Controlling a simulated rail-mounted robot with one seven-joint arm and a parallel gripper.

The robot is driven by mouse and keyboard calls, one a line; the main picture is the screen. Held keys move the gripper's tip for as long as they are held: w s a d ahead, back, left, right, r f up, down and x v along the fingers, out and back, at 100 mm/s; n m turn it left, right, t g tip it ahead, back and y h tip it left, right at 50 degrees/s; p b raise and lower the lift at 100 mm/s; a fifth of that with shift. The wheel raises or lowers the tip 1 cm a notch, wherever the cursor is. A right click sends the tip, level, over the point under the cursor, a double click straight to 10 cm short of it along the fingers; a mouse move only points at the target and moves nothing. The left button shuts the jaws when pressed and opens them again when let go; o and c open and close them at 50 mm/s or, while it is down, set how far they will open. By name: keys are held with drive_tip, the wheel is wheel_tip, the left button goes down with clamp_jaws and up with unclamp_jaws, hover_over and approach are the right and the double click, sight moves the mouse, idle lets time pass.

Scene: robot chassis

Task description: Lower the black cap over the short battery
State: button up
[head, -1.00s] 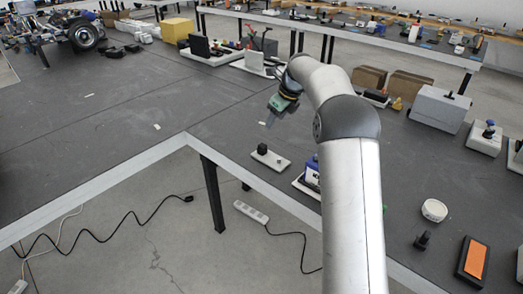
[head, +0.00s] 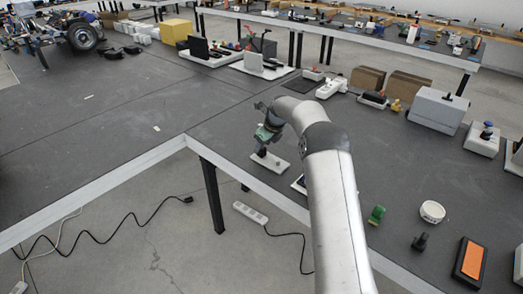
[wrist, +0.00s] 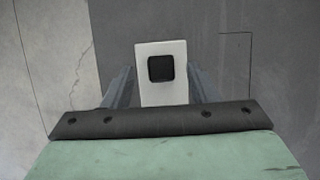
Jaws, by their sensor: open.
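The black cap (wrist: 160,68) is a dark square block on a white rectangular plate (wrist: 161,95). In the head view the plate (head: 280,166) lies near the table's front edge, and my gripper mostly hides the cap. My gripper (head: 262,149) points down above the plate. In the wrist view its two grey fingers stand apart, one on each side of the plate, with the cap centred between them. The fingers are open and hold nothing; I cannot tell their height above the cap. A dark blue item (head: 298,184) beside my arm is mostly hidden. I cannot make out the short battery.
A green piece (head: 376,214), a white round bowl (head: 432,211), a black knob (head: 420,242) and an orange-topped block (head: 473,259) stand right of my arm. A grey box (head: 438,108) and brown boxes stand farther back. The tabletop left of the plate is largely clear.

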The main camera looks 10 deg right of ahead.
drive_tip(key=shift+x, duration=1.5)
drive_tip(key=c, duration=1)
drive_tip(key=shift+c, duration=0.2)
drive_tip(key=shift+r, duration=0.15)
